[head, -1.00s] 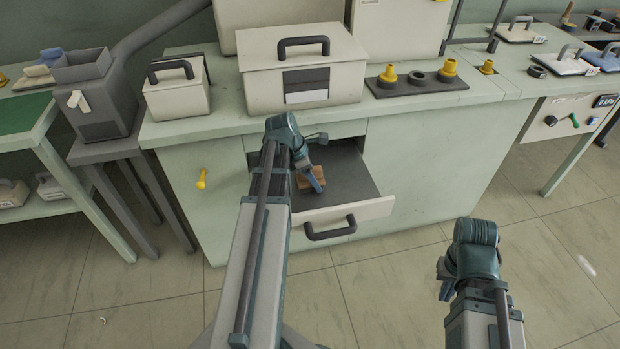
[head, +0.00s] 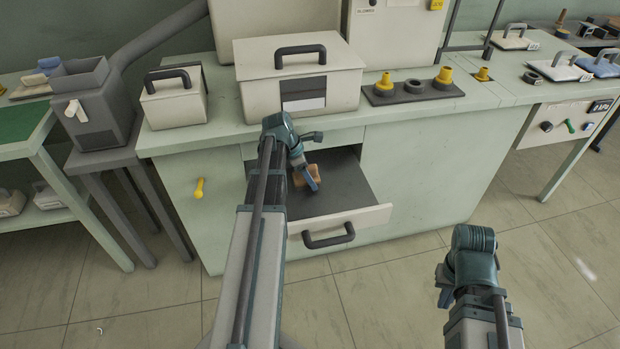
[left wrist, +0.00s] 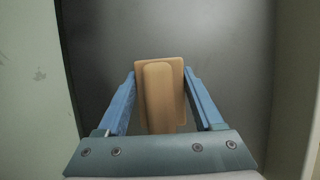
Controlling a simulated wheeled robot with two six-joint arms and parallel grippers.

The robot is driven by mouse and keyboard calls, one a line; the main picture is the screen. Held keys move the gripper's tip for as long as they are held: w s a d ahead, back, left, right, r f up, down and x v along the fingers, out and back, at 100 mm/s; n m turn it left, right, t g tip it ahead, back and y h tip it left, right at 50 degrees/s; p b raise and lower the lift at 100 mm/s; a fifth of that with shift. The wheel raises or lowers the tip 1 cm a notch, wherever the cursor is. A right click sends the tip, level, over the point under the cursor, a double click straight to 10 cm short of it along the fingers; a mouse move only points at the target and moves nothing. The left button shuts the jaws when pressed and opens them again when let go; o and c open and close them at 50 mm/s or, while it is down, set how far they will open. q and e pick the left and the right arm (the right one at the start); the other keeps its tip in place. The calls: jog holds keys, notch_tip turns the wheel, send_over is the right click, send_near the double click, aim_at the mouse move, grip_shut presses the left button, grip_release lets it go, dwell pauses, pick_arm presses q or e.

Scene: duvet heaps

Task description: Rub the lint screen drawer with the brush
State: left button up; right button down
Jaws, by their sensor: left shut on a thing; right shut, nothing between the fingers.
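The lint screen drawer (head: 345,190) is pulled out of the pale green counter, with a dark flat inside, a cream front and a dark handle. My left gripper (head: 312,184) reaches into the drawer and is shut on the brush (head: 306,172), a tan wooden block. In the left wrist view the brush (left wrist: 160,95) sits between the two blue fingers, over the dark drawer floor (left wrist: 235,80). Its underside is hidden, so I cannot tell whether it touches the floor. My right gripper (head: 444,285) is shut and empty, over the tiles to the right of the drawer.
A cream lidded box (head: 300,80), a smaller box (head: 174,96) and a dark strip with yellow knobs (head: 412,92) stand on the counter (head: 215,125). The floor before the drawer is clear.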

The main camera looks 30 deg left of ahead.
aim_at(323, 192)
pick_arm(q)
jog(key=shift+w+d+f, duration=0.1)
jog(key=shift+w+d, duration=0.45)
jog(key=shift+w, duration=0.05)
jog(key=shift+s+d, duration=0.1)
jog(key=shift+s+d, duration=1.3)
jog(key=shift+d, duration=0.15)
notch_tip(323, 192, up, 6)
jog(key=p, duration=0.6)
jog(key=shift+a, duration=0.1)
